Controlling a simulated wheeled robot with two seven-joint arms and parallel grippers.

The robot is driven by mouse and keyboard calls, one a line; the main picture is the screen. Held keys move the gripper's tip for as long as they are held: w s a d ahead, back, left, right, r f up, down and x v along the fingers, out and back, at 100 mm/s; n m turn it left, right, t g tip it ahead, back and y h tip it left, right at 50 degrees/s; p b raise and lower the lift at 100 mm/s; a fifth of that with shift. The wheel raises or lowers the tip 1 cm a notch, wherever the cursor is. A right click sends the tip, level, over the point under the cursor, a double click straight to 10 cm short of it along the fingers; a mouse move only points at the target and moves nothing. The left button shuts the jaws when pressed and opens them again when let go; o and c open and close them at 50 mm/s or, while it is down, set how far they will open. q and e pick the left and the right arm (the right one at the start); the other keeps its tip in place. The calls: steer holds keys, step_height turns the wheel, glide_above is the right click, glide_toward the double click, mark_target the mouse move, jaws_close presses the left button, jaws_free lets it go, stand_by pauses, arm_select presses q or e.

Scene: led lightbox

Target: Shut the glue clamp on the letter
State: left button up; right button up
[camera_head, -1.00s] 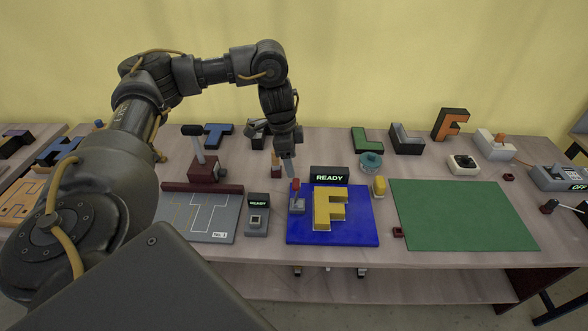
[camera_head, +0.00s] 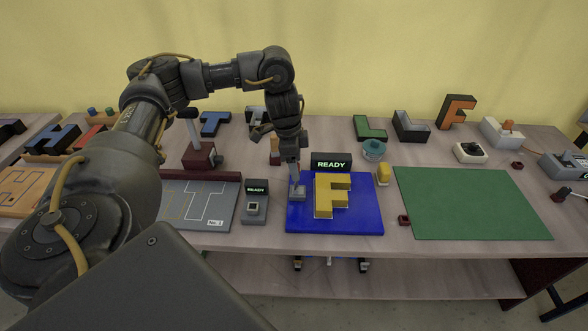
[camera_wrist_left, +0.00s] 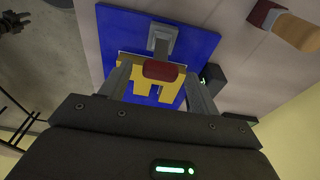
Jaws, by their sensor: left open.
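The glue clamp (camera_head: 298,194) is a small grey block with a red-handled lever on the left of the blue board (camera_head: 350,228). In the left wrist view its red handle (camera_wrist_left: 161,70) lies between my fingers, with the grey clamp base (camera_wrist_left: 162,38) beyond. My left gripper (camera_head: 294,178) is open and pointing down over the clamp, hiding its lever in the head view. I cannot tell whether the fingers touch the handle. The yellow letter F (camera_head: 326,197) lies on the blue board, right of the clamp. My right gripper is not clearly seen.
A READY display (camera_head: 331,163) stands behind the letter, and a yellow-and-white piece (camera_head: 384,175) is at the board's right. A grey box with a READY sign (camera_head: 256,203) stands to the left. The green mat (camera_head: 470,203) is bare.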

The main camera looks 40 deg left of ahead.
arm_select(q)
steer(key=c, duration=0.9)
steer(key=shift+w+d, duration=0.1)
steer(key=shift+d, duration=0.05)
steer(key=shift+w+d, duration=0.25)
steer(key=shift+d, duration=0.1)
steer(key=shift+w+d+f, duration=0.1)
steer(key=shift+w+d, duration=0.2)
steer(key=shift+d, duration=0.05)
